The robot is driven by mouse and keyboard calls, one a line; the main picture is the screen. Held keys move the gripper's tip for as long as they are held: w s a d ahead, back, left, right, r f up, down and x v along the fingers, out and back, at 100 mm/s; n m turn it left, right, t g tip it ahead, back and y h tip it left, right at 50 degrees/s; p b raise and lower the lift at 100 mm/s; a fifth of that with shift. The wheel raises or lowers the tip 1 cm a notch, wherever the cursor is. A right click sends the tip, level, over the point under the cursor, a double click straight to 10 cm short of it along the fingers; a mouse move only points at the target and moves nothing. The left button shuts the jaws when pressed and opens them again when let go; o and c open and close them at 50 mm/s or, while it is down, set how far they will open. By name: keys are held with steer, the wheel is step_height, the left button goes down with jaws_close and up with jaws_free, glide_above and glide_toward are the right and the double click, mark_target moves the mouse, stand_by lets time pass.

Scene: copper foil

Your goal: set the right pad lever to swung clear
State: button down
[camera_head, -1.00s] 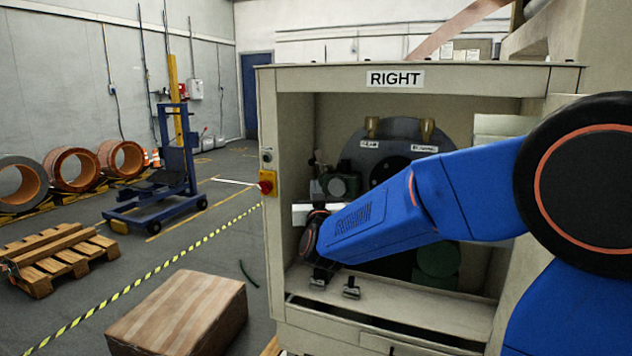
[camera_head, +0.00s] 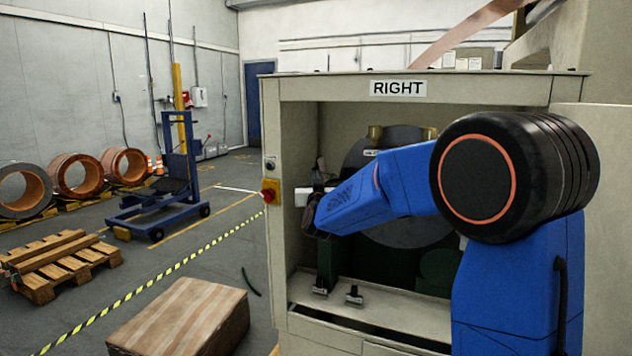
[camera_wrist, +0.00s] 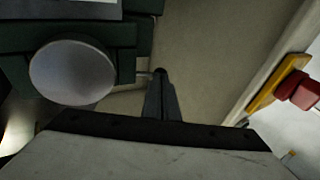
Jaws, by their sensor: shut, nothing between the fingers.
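My gripper (camera_wrist: 160,76) shows in the wrist view as narrow dark fingers, shut with nothing between them. Their tips are beside a green block (camera_wrist: 122,38) with a round grey disc (camera_wrist: 72,72) on its near face. In the head view my arm reaches into the left side of the open cabinet marked RIGHT (camera_head: 296,130); my fingers cannot be made out there. A small dark upright part (camera_head: 320,164) stands just above my wrist by the left inner wall. I cannot tell whether it is the right pad lever; the lever's position is unclear.
A red knob on a yellow plate (camera_head: 270,192) sits on the cabinet's left post and also shows in the wrist view (camera_wrist: 298,90). Two small metal clamps (camera_head: 354,297) stand on the cabinet's lower ledge. A carton (camera_head: 190,318) lies on the floor in front.

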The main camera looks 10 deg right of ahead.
steer(key=shift+w, duration=0.15)
steer(key=shift+w+r, duration=0.35)
steer(key=shift+w, duration=0.25)
